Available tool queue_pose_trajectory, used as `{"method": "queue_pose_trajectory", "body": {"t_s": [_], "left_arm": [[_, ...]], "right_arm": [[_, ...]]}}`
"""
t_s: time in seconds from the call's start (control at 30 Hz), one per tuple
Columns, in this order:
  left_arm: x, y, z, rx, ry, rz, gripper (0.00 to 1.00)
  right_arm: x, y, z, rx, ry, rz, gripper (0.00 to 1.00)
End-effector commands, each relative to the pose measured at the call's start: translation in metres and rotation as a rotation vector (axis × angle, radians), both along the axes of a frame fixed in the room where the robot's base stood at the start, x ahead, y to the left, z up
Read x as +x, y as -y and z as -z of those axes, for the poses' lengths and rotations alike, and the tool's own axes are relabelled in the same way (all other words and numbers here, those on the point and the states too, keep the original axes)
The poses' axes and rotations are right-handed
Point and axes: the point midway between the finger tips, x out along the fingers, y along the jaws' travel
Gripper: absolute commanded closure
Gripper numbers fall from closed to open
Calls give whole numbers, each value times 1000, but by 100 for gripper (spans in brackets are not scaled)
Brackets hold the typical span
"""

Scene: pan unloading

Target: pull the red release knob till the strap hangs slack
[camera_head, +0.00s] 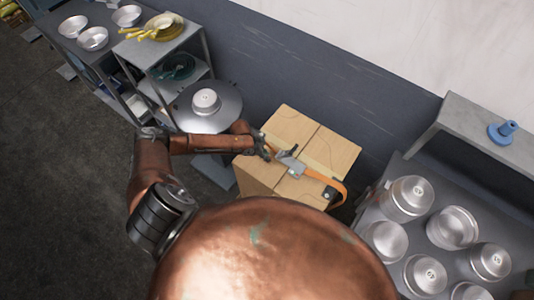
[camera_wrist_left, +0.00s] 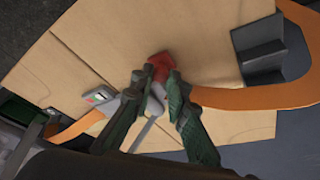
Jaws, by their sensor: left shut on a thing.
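The red release knob (camera_wrist_left: 159,66) shows between the fingertips of my left gripper (camera_wrist_left: 156,80) in the left wrist view; the fingers are shut on it. In the head view my left gripper (camera_head: 267,152) is at the grey buckle (camera_head: 291,164) on top of the cardboard box, and the knob cannot be made out there. The orange strap (camera_head: 332,184) runs from the buckle and bows out in a loose curve past the box's right edge; the wrist view also shows this wide loop (camera_wrist_left: 250,97). My right gripper is out of view.
The cardboard box (camera_head: 325,150) stands against the dark wall. A grey block (camera_wrist_left: 262,50) sits by the strap loop. Shelves with pans (camera_head: 93,38) are at the upper left. A table with several metal pots (camera_head: 452,227) is at the right.

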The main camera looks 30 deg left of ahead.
Motion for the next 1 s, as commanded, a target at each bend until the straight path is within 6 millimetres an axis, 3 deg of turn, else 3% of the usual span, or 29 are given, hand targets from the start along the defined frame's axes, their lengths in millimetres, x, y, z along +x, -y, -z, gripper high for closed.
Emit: {"method": "queue_pose_trajectory", "body": {"t_s": [0.27,0.3,0.53,0.83,1.0], "left_arm": [[-3,0,0,0,-1,0,100],[-3,0,0,0,-1,0,84],[-4,0,0,-1,-2,0,68],[-4,-1,-1,0,-2,-1,67],[-8,-6,-17,0,0,0,67]], "right_arm": [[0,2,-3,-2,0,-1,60],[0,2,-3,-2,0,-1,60],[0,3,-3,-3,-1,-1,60],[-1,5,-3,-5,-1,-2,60],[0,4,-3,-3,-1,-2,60]]}}
